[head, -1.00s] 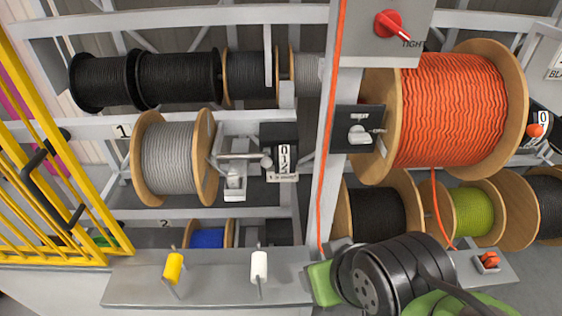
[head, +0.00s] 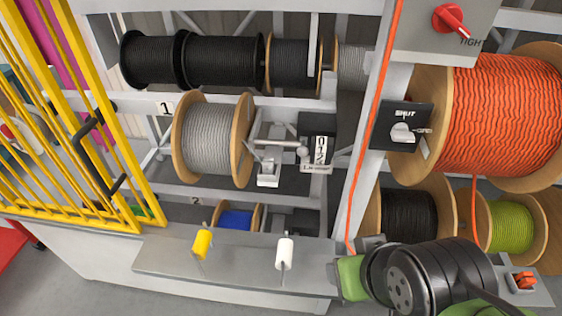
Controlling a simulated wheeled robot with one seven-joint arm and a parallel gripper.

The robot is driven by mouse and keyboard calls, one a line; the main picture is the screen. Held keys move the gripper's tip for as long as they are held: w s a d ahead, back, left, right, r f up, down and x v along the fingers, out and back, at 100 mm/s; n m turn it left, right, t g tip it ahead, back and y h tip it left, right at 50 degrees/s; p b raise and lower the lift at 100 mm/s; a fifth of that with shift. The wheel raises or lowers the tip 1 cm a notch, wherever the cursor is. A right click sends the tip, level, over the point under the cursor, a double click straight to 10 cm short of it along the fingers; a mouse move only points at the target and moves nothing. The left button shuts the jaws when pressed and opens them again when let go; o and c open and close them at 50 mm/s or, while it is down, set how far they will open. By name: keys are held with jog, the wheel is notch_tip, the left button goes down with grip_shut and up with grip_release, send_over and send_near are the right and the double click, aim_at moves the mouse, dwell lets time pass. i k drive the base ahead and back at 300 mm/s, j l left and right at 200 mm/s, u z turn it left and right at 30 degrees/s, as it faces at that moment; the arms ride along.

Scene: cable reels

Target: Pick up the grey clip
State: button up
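I cannot surely pick out a grey clip. A grey metal fitting (head: 268,172) with a lever and a round knob sits on the shelf, just right of the reel of grey cable (head: 208,140). It is the most clip-like grey thing here, but its exact shape is too small to tell. My arm, black and green, fills the lower right of the head view, in front of the rack. No fingertips of my gripper show, so I cannot see whether it holds anything.
A yellow barred gate (head: 75,130) stands at the left. A ledge (head: 225,270) in front carries a yellow handle (head: 202,244) and a white handle (head: 285,252). A large orange reel (head: 505,115) hangs at the right. A counter box (head: 318,152) stands beside the fitting.

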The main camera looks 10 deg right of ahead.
aim_at(268, 167)
jog(key=i+j+u, duration=0.15)
jog(key=j+u, duration=0.2)
jog(key=i+j+u, duration=0.2)
jog(key=u, duration=0.2)
jog(key=i+j+u, duration=0.35)
jog(key=k+l, duration=0.05)
jog(key=k, duration=0.05)
